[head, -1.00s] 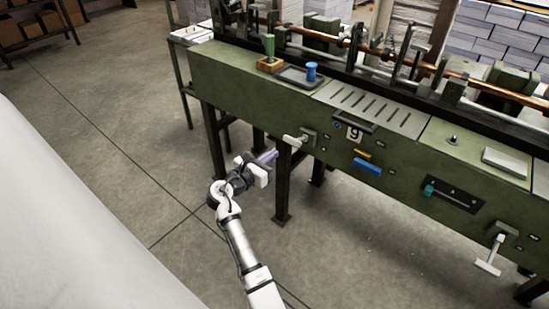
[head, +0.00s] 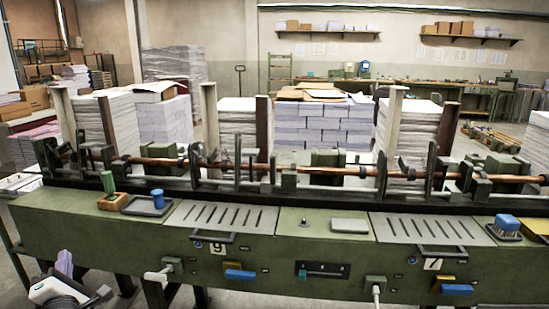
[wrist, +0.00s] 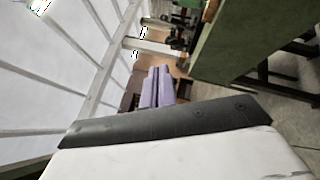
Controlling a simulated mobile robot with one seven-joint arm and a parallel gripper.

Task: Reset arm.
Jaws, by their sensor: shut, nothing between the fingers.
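My gripper (head: 65,262) shows at the lower left of the head view, with purple fingers pointing up and a white and dark wrist below. It is in front of the left end of the green machine (head: 120,237), apart from the lever on its front as far as I can tell. In the wrist view my gripper (wrist: 157,88) has its two purple fingers side by side, shut and empty. Most of my arm is outside the head view.
The long green machine fills the front, with a white-handled lever (head: 160,275), a blue handle (head: 240,274) and a second lever (head: 375,290) sticking out. A green stamp-like piece (head: 108,183) and a blue knob (head: 157,198) stand on top. Paper stacks (head: 322,125) stand behind.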

